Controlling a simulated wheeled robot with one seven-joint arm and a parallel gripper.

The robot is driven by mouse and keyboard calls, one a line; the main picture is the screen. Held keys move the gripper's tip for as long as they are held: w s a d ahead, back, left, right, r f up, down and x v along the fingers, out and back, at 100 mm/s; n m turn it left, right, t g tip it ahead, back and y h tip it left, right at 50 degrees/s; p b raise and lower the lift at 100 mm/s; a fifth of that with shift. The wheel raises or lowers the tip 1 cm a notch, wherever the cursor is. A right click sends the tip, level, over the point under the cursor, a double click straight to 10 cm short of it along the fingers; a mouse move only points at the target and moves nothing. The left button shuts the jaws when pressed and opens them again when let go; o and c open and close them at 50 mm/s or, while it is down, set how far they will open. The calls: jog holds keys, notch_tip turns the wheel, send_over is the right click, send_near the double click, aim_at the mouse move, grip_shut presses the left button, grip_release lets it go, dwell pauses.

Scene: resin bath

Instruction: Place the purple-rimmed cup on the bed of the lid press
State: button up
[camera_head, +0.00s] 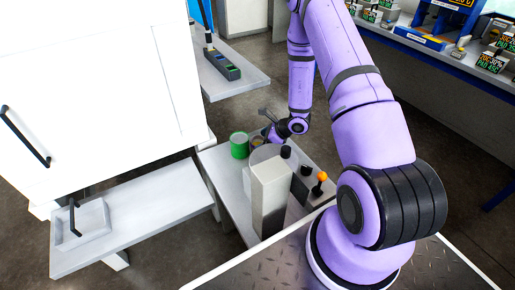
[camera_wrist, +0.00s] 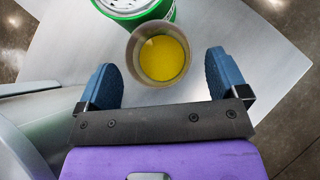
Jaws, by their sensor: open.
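A cup (camera_wrist: 133,62) with a brownish-grey wall and yellow contents shows in the wrist view; no clear purple is visible on its rim. My gripper (camera_wrist: 161,60) is open, with one blue finger on each side of the cup and visible gaps. I cannot tell the height of the fingers against the cup. In the head view the cup (camera_head: 258,139) is small and partly hidden by my gripper (camera_head: 267,128). A grey machine with black knobs and an orange-balled lever (camera_head: 270,195) stands nearer; I cannot tell whether it is the lid press. No press bed is clearly visible.
A green can (camera_head: 239,146) stands close beside the cup, also seen in the wrist view (camera_wrist: 160,12). Both stand on a grey bench (camera_head: 226,183).

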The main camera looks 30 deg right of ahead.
jog(key=x, duration=0.3)
jog(key=shift+w+a, duration=0.1)
jog(key=c, duration=1)
jog(key=shift+c, duration=0.2)
notch_tip(320, 180, up, 19)
notch_tip(320, 180, up, 6)
send_over(258, 143)
jog(key=s+a, duration=0.1)
jog(key=s, duration=0.1)
jog(key=w+a+r+m+t+h, duration=0.2)
jog(key=w+a+r+m+h, duration=0.1)
jog(key=w+a, duration=0.5)
jog(key=r+m, duration=0.1)
jog(key=m, duration=0.1)
jog(key=shift+w+r+m+h, duration=0.3)
jog(key=shift+w+r+h, duration=0.05)
jog(key=shift+r+h, duration=0.05)
